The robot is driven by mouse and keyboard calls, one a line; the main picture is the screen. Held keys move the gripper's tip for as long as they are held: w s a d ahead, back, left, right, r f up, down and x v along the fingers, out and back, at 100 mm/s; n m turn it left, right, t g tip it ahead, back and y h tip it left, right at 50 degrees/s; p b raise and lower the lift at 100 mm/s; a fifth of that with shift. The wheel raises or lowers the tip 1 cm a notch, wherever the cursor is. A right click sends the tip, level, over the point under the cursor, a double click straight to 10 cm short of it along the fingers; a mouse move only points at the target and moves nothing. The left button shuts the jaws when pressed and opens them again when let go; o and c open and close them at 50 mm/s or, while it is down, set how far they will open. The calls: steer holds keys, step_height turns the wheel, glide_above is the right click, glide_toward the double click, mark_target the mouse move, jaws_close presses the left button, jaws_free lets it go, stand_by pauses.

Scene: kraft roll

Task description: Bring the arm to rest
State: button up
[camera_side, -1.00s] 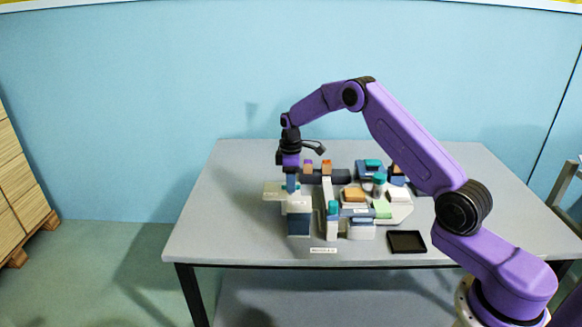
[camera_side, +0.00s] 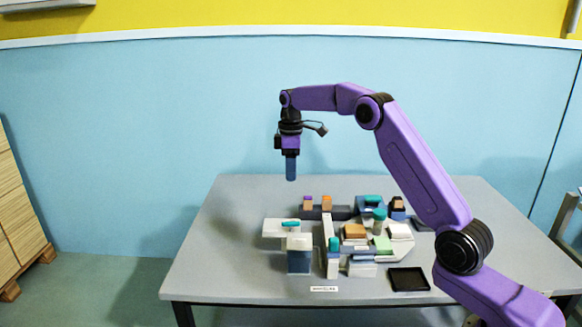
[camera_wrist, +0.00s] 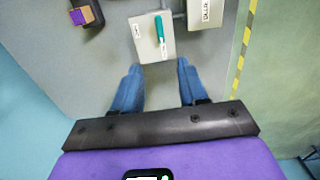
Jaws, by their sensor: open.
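My gripper (camera_side: 291,178) hangs pointing down above the left part of the table, clear of everything below it. In the wrist view my gripper (camera_wrist: 159,66) shows two blue fingers spread apart with nothing between them. Below it a small teal piece (camera_side: 291,224) lies on a pale block (camera_side: 273,229). The teal piece (camera_wrist: 160,28) and the pale block (camera_wrist: 146,47) also show just beyond the fingertips in the wrist view. My arm is bent high over the table.
The grey table (camera_side: 215,270) has a cluster of blocks and holders in its middle. A dark blue container with a pale top (camera_side: 300,262) stands in front of the pale block. A black tray (camera_side: 409,279) lies at the front right. The table's left side is clear.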

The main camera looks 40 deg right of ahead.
steer(key=shift+r, duration=0.2)
stand_by(0.3)
steer(key=s+a+r+n, duration=0.2)
steer(key=s+a+r, duration=0.1)
steer(key=s+a, duration=1.45)
steer(key=s+d+f, duration=0.2)
steer(key=s, duration=1.2)
steer(key=s+d+f+n, duration=0.1)
steer(key=s+d+f, duration=0.1)
steer(key=s, duration=1.2)
steer(key=shift+s+d+f, duration=0.2)
steer(key=shift+f, duration=0.3)
